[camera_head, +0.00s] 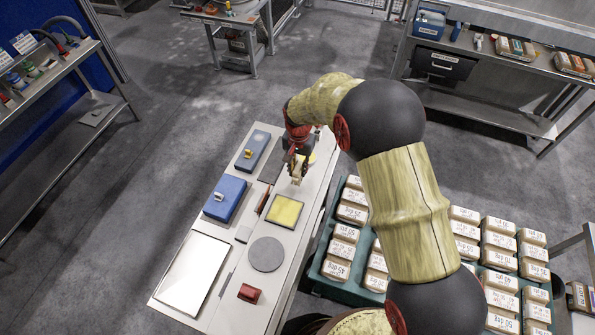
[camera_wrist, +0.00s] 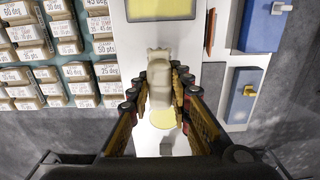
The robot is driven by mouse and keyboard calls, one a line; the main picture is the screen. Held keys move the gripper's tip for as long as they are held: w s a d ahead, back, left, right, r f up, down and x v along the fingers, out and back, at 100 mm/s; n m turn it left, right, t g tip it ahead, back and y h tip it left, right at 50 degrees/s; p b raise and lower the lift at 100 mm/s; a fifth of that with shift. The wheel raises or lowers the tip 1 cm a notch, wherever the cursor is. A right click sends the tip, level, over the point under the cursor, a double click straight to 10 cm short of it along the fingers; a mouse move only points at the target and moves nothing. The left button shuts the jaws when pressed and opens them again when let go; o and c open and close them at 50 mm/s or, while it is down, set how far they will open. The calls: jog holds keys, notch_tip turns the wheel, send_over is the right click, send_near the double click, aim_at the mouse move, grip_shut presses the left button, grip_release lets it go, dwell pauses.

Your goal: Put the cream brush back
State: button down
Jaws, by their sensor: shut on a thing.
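My gripper (camera_head: 297,163) is above the long pale bench (camera_head: 228,263), near its far end. In the wrist view my gripper (camera_wrist: 160,88) has its fingers on both sides of the cream brush (camera_wrist: 160,66) and is shut on it. The brush also shows in the head view (camera_head: 297,178), below the fingers. It appears held above the bench; the exact gap is hard to tell. A yellow round patch (camera_wrist: 162,118) lies on the bench behind the brush in the wrist view. A framed yellow square (camera_head: 285,211) lies nearer on the bench.
Two blue boxes (camera_head: 225,197) (camera_head: 253,150), a white panel (camera_head: 193,274), a grey disc (camera_head: 267,254) and a red block (camera_head: 249,293) are on the bench. Labelled sacks (camera_head: 344,250) fill a green pallet on the right. A shelf (camera_head: 75,130) stands left.

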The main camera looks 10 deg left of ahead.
jog(key=shift+w+a+f, duration=0.2)
jog(key=shift+w+f, duration=0.15)
jog(key=shift+f, duration=0.2)
jog(key=shift+w+a+f+p, duration=0.1)
jog(key=shift+f+p, duration=0.65)
jog(key=shift+f, duration=0.75)
jog(key=shift+f, duration=0.2)
jog(key=c, duration=1.7)
grip_release()
jog(key=shift+o, duration=0.3)
jog(key=shift+r, duration=0.1)
